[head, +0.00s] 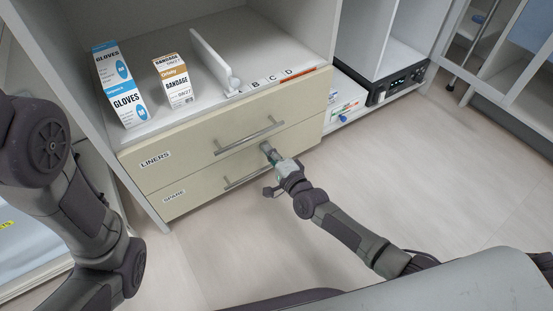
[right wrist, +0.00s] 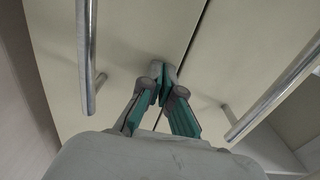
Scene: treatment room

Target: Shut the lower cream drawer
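The lower cream drawer (head: 200,196), labelled SPARE, is under the upper cream drawer (head: 185,148), labelled LINERS. Its front looks about flush with the upper one. Its bar handle (head: 240,181) is partly hidden behind my right gripper. My right gripper (head: 267,149) is at the drawer fronts, near the seam and between the two handles. In the right wrist view its fingertips (right wrist: 163,75) are together with nothing between them, at or very close to the cream front beside the dark seam. I cannot tell whether they touch. My left arm shows at the left, but its gripper is out of view.
On the shelf above stand a blue and white gloves box (head: 122,88), a bandage box (head: 174,82) and a white divider (head: 211,62). A black device (head: 398,83) is at the right. The floor (head: 400,150) in front of the drawers is clear.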

